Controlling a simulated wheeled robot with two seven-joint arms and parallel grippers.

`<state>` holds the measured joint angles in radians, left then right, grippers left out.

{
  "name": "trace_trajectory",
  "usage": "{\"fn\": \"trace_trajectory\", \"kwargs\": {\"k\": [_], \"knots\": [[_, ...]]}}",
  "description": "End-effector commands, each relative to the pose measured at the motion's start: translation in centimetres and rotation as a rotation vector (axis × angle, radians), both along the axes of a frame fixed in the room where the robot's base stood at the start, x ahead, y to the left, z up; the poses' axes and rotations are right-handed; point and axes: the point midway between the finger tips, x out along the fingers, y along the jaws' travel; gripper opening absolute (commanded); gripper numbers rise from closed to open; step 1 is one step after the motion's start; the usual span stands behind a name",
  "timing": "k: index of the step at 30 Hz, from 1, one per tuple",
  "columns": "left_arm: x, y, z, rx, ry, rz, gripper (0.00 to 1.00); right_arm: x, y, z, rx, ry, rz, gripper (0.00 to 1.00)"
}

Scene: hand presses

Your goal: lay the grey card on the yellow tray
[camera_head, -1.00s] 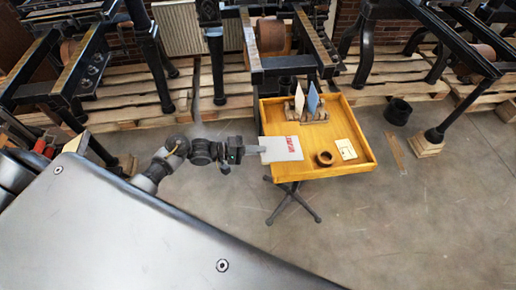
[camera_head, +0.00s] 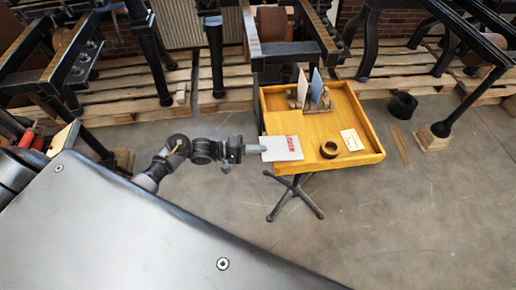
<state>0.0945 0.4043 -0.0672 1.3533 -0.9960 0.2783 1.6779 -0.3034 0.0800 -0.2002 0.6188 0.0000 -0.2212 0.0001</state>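The grey card (camera_head: 285,147), a light flat sheet with a red print, is in my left gripper (camera_head: 263,149), which comes in from the left. The fingers appear shut on the card's left edge. The card extends over the left front part of the yellow tray (camera_head: 348,105). I cannot tell whether it touches the tray's surface or is just above it. My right gripper is not in view.
On the tray are a brown ring (camera_head: 329,149), a small cream card (camera_head: 352,140) and a wooden rack (camera_head: 312,103) holding upright cards. Black presses stand on pallets behind. A dark cylinder (camera_head: 402,105) sits on the floor at right.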

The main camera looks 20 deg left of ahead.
Motion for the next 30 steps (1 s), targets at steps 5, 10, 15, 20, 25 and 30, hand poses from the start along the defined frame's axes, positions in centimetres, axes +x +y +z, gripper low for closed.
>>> {"fn": "trace_trajectory", "kwargs": {"k": [5,10,15,20,25,30], "knots": [[0.01,-0.01,0.05,0.000,0.000,0.000,0.00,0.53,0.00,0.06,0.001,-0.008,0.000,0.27],[0.00,-0.01,0.05,0.000,0.000,0.000,0.00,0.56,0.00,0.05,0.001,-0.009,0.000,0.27],[-0.01,-0.01,0.04,0.000,0.000,0.000,0.24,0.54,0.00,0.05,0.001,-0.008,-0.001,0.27],[-0.01,-0.01,0.04,0.000,0.000,0.000,0.27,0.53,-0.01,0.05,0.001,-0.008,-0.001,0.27],[-0.01,-0.01,0.03,0.000,0.000,0.000,0.33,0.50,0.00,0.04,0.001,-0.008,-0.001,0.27],[-0.01,0.00,0.03,0.000,0.000,0.000,0.33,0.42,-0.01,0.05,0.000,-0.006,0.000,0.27]]}}
